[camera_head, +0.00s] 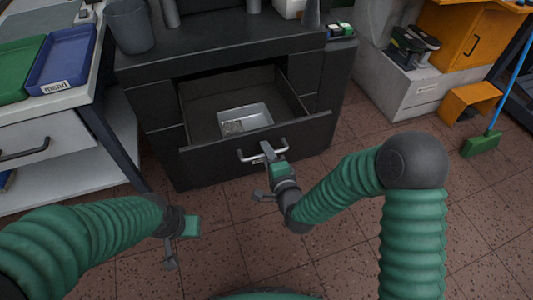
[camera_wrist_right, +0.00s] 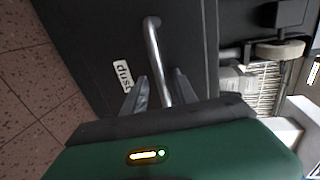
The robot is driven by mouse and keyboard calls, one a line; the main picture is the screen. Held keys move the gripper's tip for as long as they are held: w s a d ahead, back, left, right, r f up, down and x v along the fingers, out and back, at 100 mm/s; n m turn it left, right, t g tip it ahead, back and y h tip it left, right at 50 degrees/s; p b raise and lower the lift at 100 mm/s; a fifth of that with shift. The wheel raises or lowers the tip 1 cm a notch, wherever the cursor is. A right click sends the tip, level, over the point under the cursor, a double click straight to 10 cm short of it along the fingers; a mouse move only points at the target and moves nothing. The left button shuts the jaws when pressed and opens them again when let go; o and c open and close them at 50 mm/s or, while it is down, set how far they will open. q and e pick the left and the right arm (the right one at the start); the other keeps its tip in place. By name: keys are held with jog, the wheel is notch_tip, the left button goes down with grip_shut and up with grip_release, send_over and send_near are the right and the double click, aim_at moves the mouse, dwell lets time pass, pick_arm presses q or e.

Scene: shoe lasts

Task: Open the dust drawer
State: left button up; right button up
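The dust drawer (camera_head: 215,160) is a dark drawer in the black cabinet, pulled well out so its inside shows. Its silver bar handle (camera_head: 249,157) is on the front panel. In the right wrist view a white label reading "dust" (camera_wrist_right: 122,75) is beside the handle (camera_wrist_right: 155,50). My right gripper (camera_head: 267,149) is at the handle. In the right wrist view its fingers (camera_wrist_right: 160,88) stand apart on either side of the bar, with gaps showing. My left gripper (camera_head: 172,255) hangs low at the left, away from the drawer; its finger opening is unclear.
A light tray (camera_head: 245,118) lies inside the drawer. A white bench (camera_head: 40,145) with blue (camera_head: 64,57) and green trays stands left. A grey bin (camera_head: 130,27) is on the cabinet top. A green broom (camera_head: 482,145) stands at right. The tiled floor ahead is clear.

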jog(key=shift+s+r, duration=0.15)
jog(key=shift+r, duration=0.05)
jog(key=p+v, duration=1.5)
jog(key=v, duration=0.1)
jog(key=shift+s, duration=0.25)
jog(key=shift+d+f, duration=0.1)
